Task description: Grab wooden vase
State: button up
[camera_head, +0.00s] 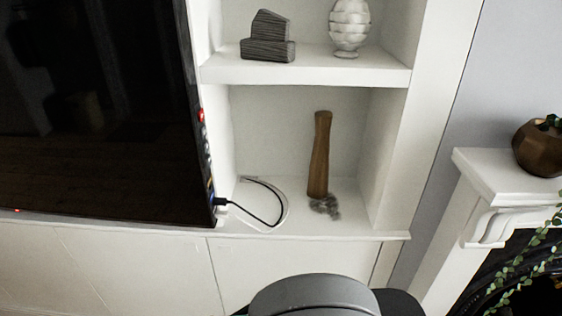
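A rounded grey part of my own body shows at the bottom centre, below the shelf and well apart from the vase. My gripper's fingers are not visible in this view.
The upper shelf (330,70) holds a dark ridged block (268,38) and a white textured ornament (349,27). A black cable (270,213) curls left of the vase from the television (95,110). A white mantel (505,172) with a brown pot (540,148) stands right.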

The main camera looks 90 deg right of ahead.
aim_at(318, 173)
jog(key=z, duration=0.05)
jog(key=i, duration=0.6)
jog(key=z, duration=2.9)
